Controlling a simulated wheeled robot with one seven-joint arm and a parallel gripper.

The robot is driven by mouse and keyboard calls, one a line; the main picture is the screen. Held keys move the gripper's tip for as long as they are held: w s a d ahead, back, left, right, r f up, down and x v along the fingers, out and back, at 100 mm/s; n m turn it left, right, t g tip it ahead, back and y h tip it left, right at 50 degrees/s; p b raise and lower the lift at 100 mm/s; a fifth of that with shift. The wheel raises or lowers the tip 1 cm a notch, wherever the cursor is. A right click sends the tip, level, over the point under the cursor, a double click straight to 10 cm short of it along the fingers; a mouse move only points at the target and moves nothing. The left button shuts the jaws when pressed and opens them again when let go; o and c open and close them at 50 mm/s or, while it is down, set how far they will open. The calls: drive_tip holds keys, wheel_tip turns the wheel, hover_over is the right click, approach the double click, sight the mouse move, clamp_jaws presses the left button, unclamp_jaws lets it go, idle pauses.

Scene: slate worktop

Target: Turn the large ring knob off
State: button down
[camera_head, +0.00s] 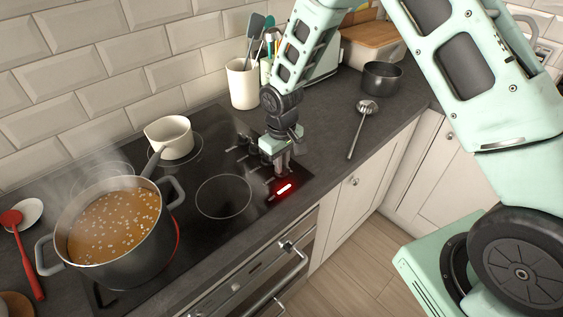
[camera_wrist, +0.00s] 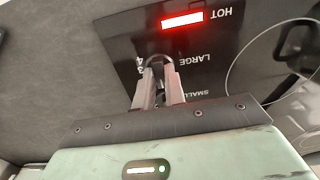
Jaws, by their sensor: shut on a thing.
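My gripper (camera_head: 282,167) reaches down onto the right end of the black glass hob (camera_head: 215,232). In the wrist view its two fingers (camera_wrist: 160,85) are closed around a dark, rounded knob (camera_wrist: 158,61) beside the printed word LARGE. The knob's pointer and setting are mostly hidden by the fingers. In the head view the fingers cover this knob. A red light (camera_head: 284,188) glows on the hob just in front of the gripper; the wrist view shows it beside the word HOT. A red glow shows at the edge of the ring under the large pot (camera_head: 118,226).
The pot holds steaming orange-brown soup. A cream saucepan (camera_head: 169,137) stands behind it, its dark handle towards the pot. Other knobs (camera_head: 240,142) sit left of my gripper. A utensil crock (camera_head: 243,84) stands behind; a ladle (camera_head: 363,125) and dark pan (camera_head: 382,78) lie right.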

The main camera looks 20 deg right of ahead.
drive_tip(key=shift+r, duration=0.1)
drive_tip(key=c, duration=1.5)
unclamp_jaws()
drive_tip(key=shift+o, duration=0.2)
wheel_tip(320, 180, up, 17)
drive_tip(key=b, duration=0.3)
drive_tip(key=shift+r, duration=0.2)
drive_tip(key=s+a+n, duration=0.1)
drive_tip(key=s+a, duration=0.2)
drive_tip(key=s, duration=1.1)
drive_tip(key=s+a+n, duration=0.2)
drive_tip(key=s+a, duration=0.1)
drive_tip(key=s, duration=1.2)
drive_tip(key=shift+a+y, duration=0.15)
drive_tip(key=shift+y, duration=0.15)
